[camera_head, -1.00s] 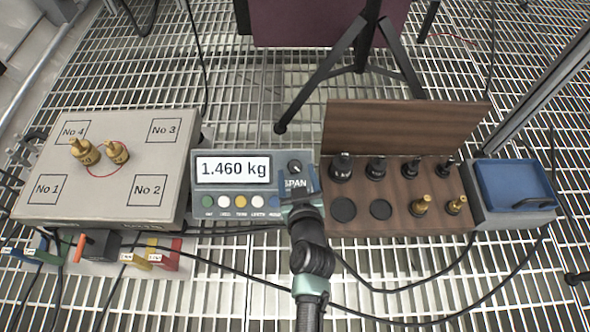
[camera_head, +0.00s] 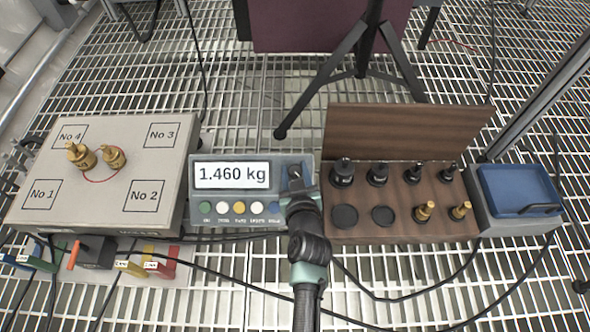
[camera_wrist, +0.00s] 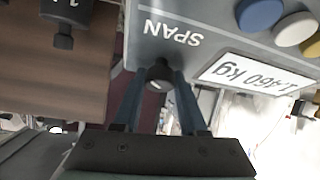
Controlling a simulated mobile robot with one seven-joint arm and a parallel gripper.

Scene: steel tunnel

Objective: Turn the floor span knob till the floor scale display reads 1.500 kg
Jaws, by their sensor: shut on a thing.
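The floor scale display (camera_head: 232,174) reads 1.460 kg on the grey indicator box (camera_head: 203,211). In the wrist view the display (camera_wrist: 243,72) appears upside down. The black span knob (camera_wrist: 158,73) sits beside the word SPAN, with a pale mark on it. My gripper (camera_wrist: 160,88) is shut on the knob, one finger on each side. In the head view my gripper (camera_head: 296,180) covers the knob and its label. Two brass weights (camera_head: 81,155) stand on the scale platform (camera_head: 100,185), inside a thin red ring between the marked squares.
A wooden weight rack (camera_head: 400,218) with black and brass weights stands right of the indicator. A blue tray (camera_head: 520,172) lies farther right. Coloured plugs (camera_head: 160,267) and black cables run along the front. A tripod (camera_head: 345,62) stands behind on the grating.

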